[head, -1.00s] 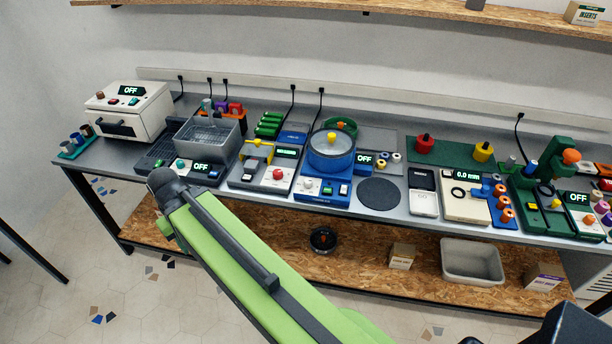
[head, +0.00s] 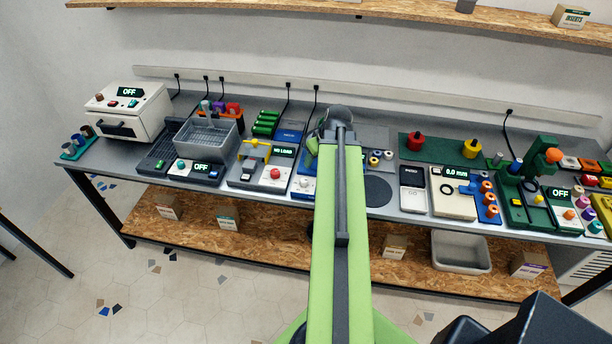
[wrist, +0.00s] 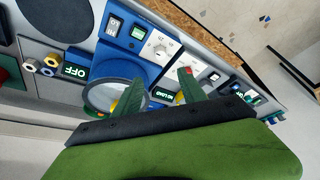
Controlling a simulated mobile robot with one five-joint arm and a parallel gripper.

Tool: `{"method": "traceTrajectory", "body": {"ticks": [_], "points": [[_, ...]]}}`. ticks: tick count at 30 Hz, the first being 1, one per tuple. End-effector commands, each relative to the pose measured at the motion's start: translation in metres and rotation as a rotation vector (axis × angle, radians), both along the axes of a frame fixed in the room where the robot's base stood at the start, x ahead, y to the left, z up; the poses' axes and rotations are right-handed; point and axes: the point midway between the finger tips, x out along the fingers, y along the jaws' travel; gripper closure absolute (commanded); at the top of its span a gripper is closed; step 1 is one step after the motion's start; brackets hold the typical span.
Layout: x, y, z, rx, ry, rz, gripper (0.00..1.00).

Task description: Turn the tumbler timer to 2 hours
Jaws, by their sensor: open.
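The tumbler is a blue machine with a round clear-topped bowl (wrist: 104,96) in the wrist view. Its timer is a white dial (wrist: 160,47) on a light panel with small marks too fine to read. A small dark pointer shows on the dial. The tumbler's display (wrist: 75,70) reads OFF. My gripper (wrist: 160,76) is open and empty, its two green fingers apart, with the dial just beyond the fingertips. In the head view my arm covers most of the tumbler, but the white dial (head: 304,183) shows left of it.
The tester display (wrist: 165,95) reads NO LOAD; its red button (wrist: 187,71) is by one finger. A dark round mat (head: 377,190) lies right of my arm. The bench's front edge is close to the dial.

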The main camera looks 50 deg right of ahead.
Motion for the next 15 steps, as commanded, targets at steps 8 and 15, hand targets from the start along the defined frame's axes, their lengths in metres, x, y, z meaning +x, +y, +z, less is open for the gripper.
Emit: {"method": "traceTrajectory", "body": {"ticks": [8, 15], "points": [[0.006, -0.001, -0.019, 0.001, 0.001, 0.0, 0.51], [0.024, -0.005, -0.066, 0.001, 0.001, 0.0, 0.51]]}}
